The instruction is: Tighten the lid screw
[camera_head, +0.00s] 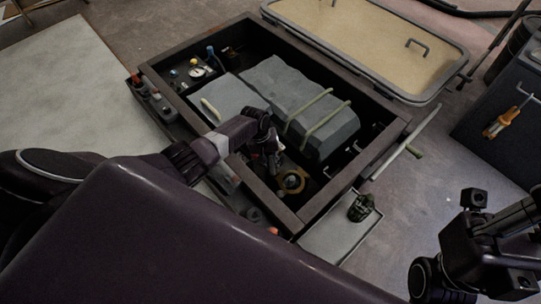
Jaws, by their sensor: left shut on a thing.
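My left gripper (272,158) reaches down into an open dark box (313,211), just beside a brass ring fitting (291,182). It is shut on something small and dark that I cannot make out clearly. I cannot pick out the lid screw; the gripper and my arm hide part of the box. A tan panel with a rim and handles (375,42), possibly the lid, lies beyond the box. My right gripper (490,240) is at the lower right, away from the box; its fingers are not clear.
Grey blocks with pale straps (285,88) fill the box's middle. A gauge and small fittings (197,72) sit in its far left corner. A dark green object (362,207) stands on a grey tray (338,232). An orange-handled tool (502,122) hangs at right.

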